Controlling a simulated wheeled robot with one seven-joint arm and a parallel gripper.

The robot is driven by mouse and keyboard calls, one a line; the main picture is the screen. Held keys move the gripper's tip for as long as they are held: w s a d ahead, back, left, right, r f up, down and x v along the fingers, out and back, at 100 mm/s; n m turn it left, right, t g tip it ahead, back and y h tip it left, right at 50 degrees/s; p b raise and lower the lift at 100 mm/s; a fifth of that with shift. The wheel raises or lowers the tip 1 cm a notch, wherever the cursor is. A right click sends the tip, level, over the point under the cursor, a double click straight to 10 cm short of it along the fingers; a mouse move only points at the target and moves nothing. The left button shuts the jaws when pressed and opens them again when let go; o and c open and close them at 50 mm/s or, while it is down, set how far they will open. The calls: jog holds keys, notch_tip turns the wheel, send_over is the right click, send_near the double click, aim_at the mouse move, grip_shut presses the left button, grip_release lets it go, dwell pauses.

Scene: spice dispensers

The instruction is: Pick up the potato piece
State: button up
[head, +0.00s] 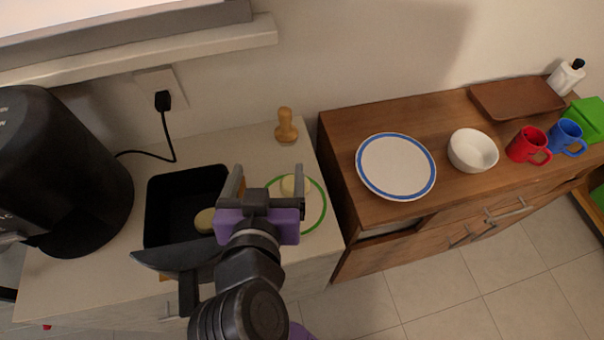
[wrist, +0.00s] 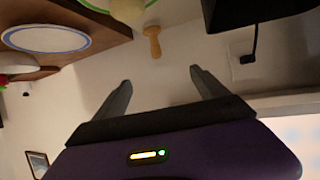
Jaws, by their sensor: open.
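A pale potato piece (head: 290,185) lies on a green-rimmed plate (head: 322,212) on the light counter, partly hidden behind my gripper. Another pale piece (head: 205,220) lies in the black tray (head: 165,215) to the left. My gripper (head: 267,187) is open, above the counter between the tray and the plate, with its right finger overlapping the plate in the picture. In the wrist view, my gripper's fingers (wrist: 160,78) are spread with nothing between them. A pale rounded thing (wrist: 127,8) at the top edge there may be the potato piece.
A wooden stamp-shaped tool (head: 286,126) stands behind the plate. A black appliance (head: 65,170) is at the left. On the wooden cabinet to the right are a blue-rimmed plate (head: 396,166), a white bowl (head: 473,150), and red (head: 527,144) and blue (head: 566,136) mugs.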

jog(key=d+f, duration=0.1)
jog(key=f, duration=0.2)
jog(key=d+f+m+h, duration=0.1)
jog(key=f, duration=0.2)
jog(key=s+d+f+m+g, duration=0.1)
jog(key=f, duration=0.3)
jog(key=shift+h, duration=0.3)
jog(key=shift+p+x, duration=0.75)
jog(key=shift+x, duration=3.1)
jog(key=shift+c, duration=0.4)
jog(key=c, duration=1.4)
jog(key=shift+o, duration=0.2)
jog(key=shift+r, duration=0.1)
notch_tip(320, 180, up, 20)
jog(key=shift+b, duration=0.4)
